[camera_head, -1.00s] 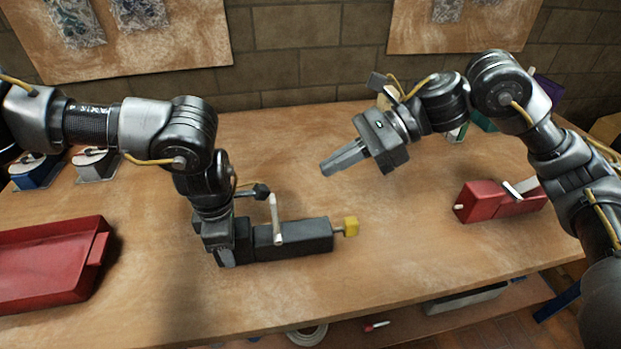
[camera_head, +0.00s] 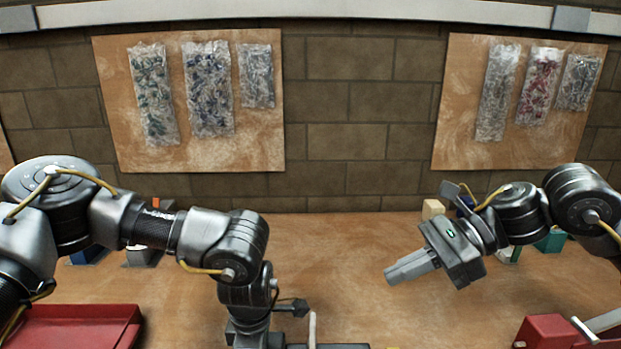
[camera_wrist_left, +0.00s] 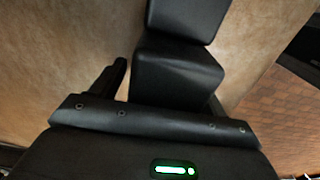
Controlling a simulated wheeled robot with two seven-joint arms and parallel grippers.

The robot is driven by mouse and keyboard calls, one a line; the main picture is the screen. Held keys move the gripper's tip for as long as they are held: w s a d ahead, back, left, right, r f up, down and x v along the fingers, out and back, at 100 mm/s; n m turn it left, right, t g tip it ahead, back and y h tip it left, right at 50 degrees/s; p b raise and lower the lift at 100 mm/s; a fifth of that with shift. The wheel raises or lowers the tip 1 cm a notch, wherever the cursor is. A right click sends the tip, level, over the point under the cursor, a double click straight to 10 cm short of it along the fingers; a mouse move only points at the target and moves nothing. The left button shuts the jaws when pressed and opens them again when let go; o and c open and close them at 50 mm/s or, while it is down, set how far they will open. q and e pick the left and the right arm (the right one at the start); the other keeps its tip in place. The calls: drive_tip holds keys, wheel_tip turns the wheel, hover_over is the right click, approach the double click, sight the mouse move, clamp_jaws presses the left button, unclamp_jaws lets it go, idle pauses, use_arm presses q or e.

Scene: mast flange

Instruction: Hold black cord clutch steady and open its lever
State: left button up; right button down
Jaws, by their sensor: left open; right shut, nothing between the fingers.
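The black cord clutch (camera_head: 340,346) shows only as a sliver at the bottom edge of the head view, with its pale lever (camera_head: 312,328) standing up; the rest is cut off. In the left wrist view the black clutch body (camera_wrist_left: 178,78) lies between the fingers of my left gripper (camera_wrist_left: 168,88). That gripper is open around the clutch's end; I cannot tell whether a finger touches it. My right gripper (camera_head: 392,274) is shut and empty, above the bench right of the lever and apart from the clutch.
A red tray (camera_head: 80,322) lies at the lower left. A red device (camera_head: 545,330) with a pale lever stands at the lower right. Small items (camera_head: 435,208) stand along the back. Boards with bagged parts (camera_head: 208,90) hang on the brick wall. The bench middle (camera_head: 350,255) is clear.

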use_arm(q)
wheel_tip(320, 180, up, 12)
drive_tip(key=shift+r, duration=0.1)
idle(0.5)
